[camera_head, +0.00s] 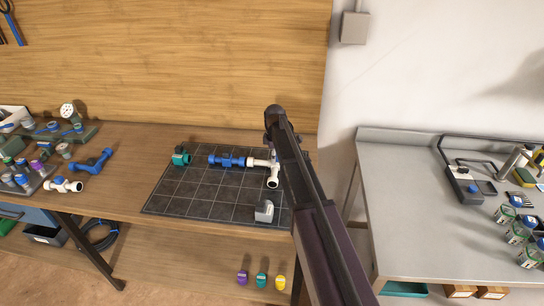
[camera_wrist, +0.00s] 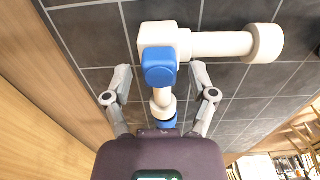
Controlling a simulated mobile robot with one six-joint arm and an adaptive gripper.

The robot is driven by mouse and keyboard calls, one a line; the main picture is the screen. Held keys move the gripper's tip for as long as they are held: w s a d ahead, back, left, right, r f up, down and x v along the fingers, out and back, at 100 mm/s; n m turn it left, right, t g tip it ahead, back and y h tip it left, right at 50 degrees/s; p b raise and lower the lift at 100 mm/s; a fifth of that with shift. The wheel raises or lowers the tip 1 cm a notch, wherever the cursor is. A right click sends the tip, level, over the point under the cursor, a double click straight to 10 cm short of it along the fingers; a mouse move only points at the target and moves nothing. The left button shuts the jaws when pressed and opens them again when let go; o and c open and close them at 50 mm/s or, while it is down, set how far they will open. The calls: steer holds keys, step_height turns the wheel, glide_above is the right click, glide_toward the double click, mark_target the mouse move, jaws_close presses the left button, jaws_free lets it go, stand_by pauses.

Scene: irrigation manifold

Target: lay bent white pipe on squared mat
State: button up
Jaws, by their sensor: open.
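The bent white pipe (camera_head: 272,181) lies on the squared mat (camera_head: 205,201) near its right side, in line with a blue fitting (camera_head: 227,160) and seemingly end to end with it. In the wrist view the bent white pipe (camera_wrist: 222,44) has a long leg to the right with a wide collar and a short leg running down between my fingers. A blue part sits at its corner. My gripper (camera_wrist: 161,78) is open, one finger on each side of the short leg, with gaps visible. In the head view my arm partly hides the pipe and gripper.
On the mat, a green fitting (camera_head: 181,157) stands at the back left and a grey block (camera_head: 265,212) at the front right. Several fittings crowd the bench's left end. The mat's front left is clear. A grey table (camera_head: 400,190) stands right, beyond a gap.

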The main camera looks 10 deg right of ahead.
steer(key=shift+r, duration=0.15)
step_height(320, 180, up, 12)
steer(key=p, duration=1.2)
stand_by(0.8)
steer(key=shift+s, duration=0.15)
steer(key=s+m, duration=1.4)
steer(key=s, duration=1.5)
steer(key=shift+a, duration=0.4)
